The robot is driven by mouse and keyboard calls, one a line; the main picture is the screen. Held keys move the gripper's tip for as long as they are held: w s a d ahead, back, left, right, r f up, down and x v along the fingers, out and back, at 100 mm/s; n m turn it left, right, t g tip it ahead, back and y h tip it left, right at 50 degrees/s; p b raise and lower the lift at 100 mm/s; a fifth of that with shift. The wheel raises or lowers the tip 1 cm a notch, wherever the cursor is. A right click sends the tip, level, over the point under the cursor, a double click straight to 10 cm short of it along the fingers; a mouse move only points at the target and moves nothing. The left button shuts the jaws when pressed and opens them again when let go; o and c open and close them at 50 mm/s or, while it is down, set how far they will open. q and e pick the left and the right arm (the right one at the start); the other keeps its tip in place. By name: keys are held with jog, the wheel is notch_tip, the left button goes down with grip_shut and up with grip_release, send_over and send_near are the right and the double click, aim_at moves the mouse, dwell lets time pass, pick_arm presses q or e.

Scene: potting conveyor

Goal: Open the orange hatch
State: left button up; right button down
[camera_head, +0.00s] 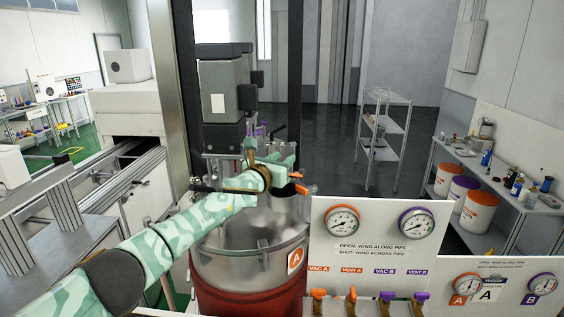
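My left arm, mint green with a pale pattern, comes in from the lower left and reaches over a steel vessel (235,262) with a red lower part and an orange "A" tag. Its hand end, with my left gripper (292,178), is above the vessel's top, at the right side. Small orange parts show at this end; I cannot tell whether they are fingertips or part of the orange hatch. The hatch itself is not clearly visible, and the arm covers part of the vessel top. Whether the fingers are open or touching anything is unclear. My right gripper is not in view.
A white valve panel (375,255) with two gauges stands right of the vessel, with orange and purple valve handles (387,297) below. Dark machinery (222,95) rises behind the arm. A grey shelf rack (384,125) and a side bench (505,180) stand farther back.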

pick_arm(q)
jog(key=shift+f, duration=0.2)
jog(key=shift+s+a+r+p, duration=0.1)
jog(key=shift+s+a+p, duration=0.1)
jog(key=shift+s+p, duration=0.25)
jog(key=v, duration=1.5)
jog(key=shift+s, duration=0.1)
jog(key=shift+a+f, duration=0.1)
jog(key=shift+f, duration=0.15)
